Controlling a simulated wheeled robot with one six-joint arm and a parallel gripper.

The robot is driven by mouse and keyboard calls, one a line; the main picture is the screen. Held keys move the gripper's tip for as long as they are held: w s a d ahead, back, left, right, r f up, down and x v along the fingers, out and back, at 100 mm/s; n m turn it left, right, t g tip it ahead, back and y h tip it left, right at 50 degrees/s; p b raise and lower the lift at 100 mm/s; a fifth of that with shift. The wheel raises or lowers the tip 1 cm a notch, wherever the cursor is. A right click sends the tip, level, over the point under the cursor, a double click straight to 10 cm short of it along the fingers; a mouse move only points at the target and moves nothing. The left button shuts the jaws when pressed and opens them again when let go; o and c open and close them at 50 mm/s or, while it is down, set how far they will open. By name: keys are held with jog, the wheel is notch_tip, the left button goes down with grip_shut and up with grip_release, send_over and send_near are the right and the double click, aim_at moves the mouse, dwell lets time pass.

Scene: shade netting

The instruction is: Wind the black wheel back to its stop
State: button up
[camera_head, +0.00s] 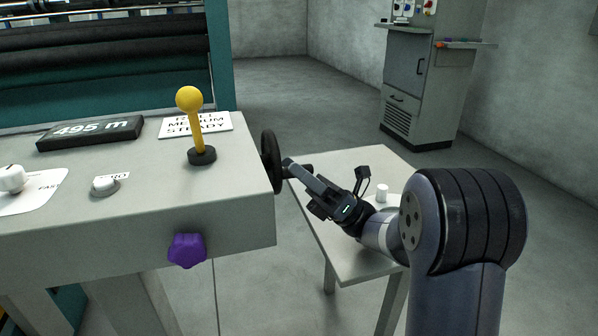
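The black wheel (269,158) is mounted on the right side of the grey console and shows nearly edge-on. My gripper (290,166) reaches in from the right, with its fingertips at the wheel's right side. A dark knob-like part shows just behind the fingertips; I cannot tell whether it is the wheel's handle. From this angle I cannot tell whether the fingers touch or grip anything, or how far apart they are. The wheel's face and any stop are hidden.
The console (150,222) carries a yellow-knobbed lever (191,120), a "495 m" display (90,132), a white button (104,185) and a purple knob (187,250) on its front. A small table (345,262) with a white cylinder (382,192) stands under my arm. A grey cabinet (425,80) stands behind.

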jog(key=shift+r, duration=0.1)
notch_tip(320, 180, up, 10)
jog(key=p, duration=0.5)
jog(key=shift+w+f, duration=0.15)
jog(key=shift+f, duration=0.05)
jog(key=shift+o, duration=0.2)
jog(key=shift+r, duration=0.2)
jog(key=shift+s+d+r, duration=0.15)
jog(key=shift+s+r, duration=0.05)
jog(key=shift+s, duration=0.1)
jog(key=shift+c, duration=0.2)
jog(key=s+d+f+b, duration=0.3)
jog(key=s+d+b, duration=0.2)
jog(key=d+b, duration=0.5)
jog(key=shift+d+f+b, duration=0.35)
jog(key=shift+b, duration=0.35)
